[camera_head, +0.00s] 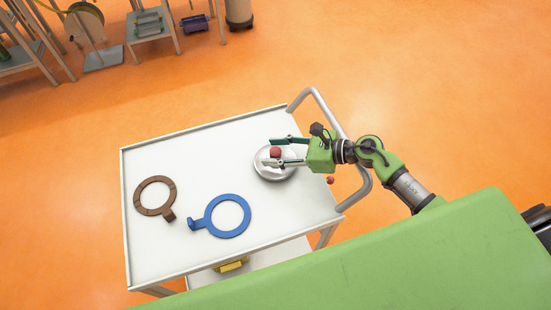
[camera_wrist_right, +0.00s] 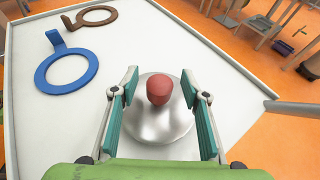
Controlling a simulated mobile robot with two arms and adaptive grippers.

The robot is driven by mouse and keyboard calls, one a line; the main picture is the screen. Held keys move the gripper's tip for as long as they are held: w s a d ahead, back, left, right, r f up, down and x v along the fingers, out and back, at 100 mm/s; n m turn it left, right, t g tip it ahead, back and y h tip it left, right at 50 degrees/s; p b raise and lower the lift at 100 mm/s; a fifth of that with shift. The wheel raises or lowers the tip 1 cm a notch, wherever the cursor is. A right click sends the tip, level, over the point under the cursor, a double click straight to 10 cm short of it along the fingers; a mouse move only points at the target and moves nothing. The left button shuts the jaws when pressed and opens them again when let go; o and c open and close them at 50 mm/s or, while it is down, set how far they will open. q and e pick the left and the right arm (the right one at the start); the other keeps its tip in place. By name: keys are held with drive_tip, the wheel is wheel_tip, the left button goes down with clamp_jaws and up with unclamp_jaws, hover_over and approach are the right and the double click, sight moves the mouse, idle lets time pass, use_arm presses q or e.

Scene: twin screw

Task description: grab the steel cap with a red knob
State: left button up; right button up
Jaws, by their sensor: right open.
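The steel cap (camera_head: 272,174) is a round, shiny disc on the white cart top, toward its right side. Its red knob (camera_head: 276,152) stands up from the middle. In the right wrist view the cap (camera_wrist_right: 153,122) and its knob (camera_wrist_right: 159,91) are centred ahead of the gripper. My right gripper (camera_head: 275,152) reaches in from the right, over the cap. It is open, with one green-padded finger on each side of the knob and a gap to both. In the right wrist view the open fingers (camera_wrist_right: 158,90) hold nothing. My left gripper is not in view.
A brown ring with a tab (camera_head: 139,197) and a blue ring with a tab (camera_head: 212,232) lie flat on the white cart top (camera_head: 165,255). A grey handle rail (camera_head: 323,104) rises at the cart's right end. Shelving (camera_head: 151,26) stands far back on the orange floor.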

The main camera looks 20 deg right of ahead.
clamp_jaws()
drive_tip(key=shift+r, duration=0.15)
